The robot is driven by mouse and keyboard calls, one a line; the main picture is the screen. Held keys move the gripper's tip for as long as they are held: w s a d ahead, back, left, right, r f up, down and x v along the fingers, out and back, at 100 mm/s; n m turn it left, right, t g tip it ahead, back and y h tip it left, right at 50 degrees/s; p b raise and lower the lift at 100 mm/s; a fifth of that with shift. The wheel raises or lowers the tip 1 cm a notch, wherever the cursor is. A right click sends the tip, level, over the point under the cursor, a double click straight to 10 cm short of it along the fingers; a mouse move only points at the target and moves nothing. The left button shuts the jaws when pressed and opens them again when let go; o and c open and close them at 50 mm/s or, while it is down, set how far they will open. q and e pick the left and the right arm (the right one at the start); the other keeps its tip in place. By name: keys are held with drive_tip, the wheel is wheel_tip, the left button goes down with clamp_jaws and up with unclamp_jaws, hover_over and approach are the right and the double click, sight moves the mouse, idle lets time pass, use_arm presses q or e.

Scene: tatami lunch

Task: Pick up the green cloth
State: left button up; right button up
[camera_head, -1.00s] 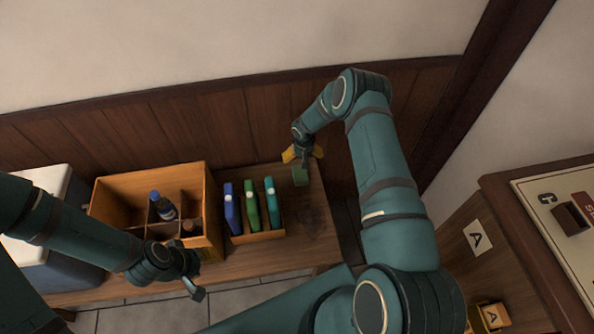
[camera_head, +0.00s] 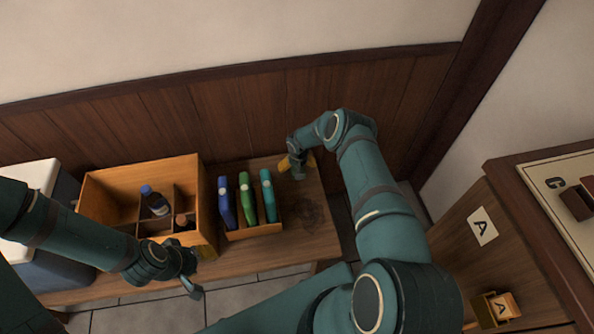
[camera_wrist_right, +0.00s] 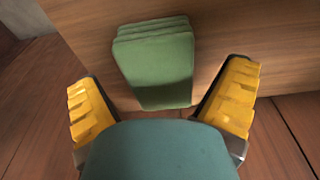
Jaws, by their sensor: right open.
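The green cloth (camera_wrist_right: 155,65) is a folded, layered pad on the wooden surface in the right wrist view. It lies between and beyond my right gripper's yellow fingers, with a gap on each side. My right gripper (camera_wrist_right: 163,98) is open and empty. In the head view my right gripper (camera_head: 298,164) is at the far right part of the bench, and it hides most or all of the cloth. My left gripper (camera_head: 190,280) hangs at the front of the bench near the wooden box; its jaws are too unclear to judge.
On the bench (camera_head: 305,230), a small holder (camera_head: 255,232) with blue, green and teal upright items stands left of my right gripper. A divided wooden box (camera_head: 130,180) with bottles is further left, beside a white-lidded cooler (camera_head: 35,180). The panelled wall is close behind.

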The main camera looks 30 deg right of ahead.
drive_tip(key=shift+f, duration=0.25)
idle(0.6)
drive_tip(key=c, duration=1.2)
